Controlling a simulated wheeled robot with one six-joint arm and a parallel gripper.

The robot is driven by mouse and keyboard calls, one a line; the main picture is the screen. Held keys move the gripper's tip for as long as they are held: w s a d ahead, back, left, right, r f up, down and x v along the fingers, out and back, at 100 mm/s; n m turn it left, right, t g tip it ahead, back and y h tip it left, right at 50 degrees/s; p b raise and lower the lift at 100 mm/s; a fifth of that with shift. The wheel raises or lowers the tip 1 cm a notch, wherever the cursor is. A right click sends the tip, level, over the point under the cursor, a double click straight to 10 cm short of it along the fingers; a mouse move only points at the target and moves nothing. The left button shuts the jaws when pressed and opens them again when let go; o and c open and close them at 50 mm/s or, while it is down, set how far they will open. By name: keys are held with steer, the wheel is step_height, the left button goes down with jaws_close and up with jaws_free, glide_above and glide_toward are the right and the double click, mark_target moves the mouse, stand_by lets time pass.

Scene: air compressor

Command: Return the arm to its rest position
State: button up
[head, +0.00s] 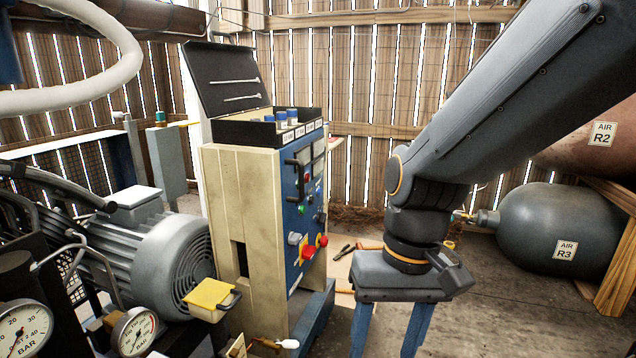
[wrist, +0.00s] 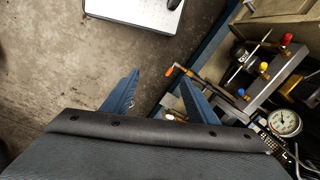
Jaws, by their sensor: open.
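My arm comes in from the upper right of the head view and bends down at its wrist. My gripper (head: 388,338) hangs at the lower middle with its two blue fingers apart; their tips run off the bottom edge. In the wrist view my gripper (wrist: 160,82) shows both fingers spread, with only the concrete floor and the edge of nearby equipment between and behind them. Nothing is held. The gripper is to the right of the beige cabinet (head: 240,220), with a visible gap in the head view.
The cabinet's blue panel (head: 305,205) carries knobs and a red button. An open black case (head: 265,128) sits on top. A grey motor (head: 165,262) and gauges (head: 136,330) stand left. A grey tank marked R3 (head: 550,225) lies right. Floor shows between cabinet and tank.

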steer(key=s+d+r+m+h+p, duration=0.1)
steer(key=d+r+p, duration=0.6)
steer(key=p, duration=0.8)
steer(key=d, duration=0.2)
steer(key=shift+d+r+t, duration=0.4)
stand_by(1.8)
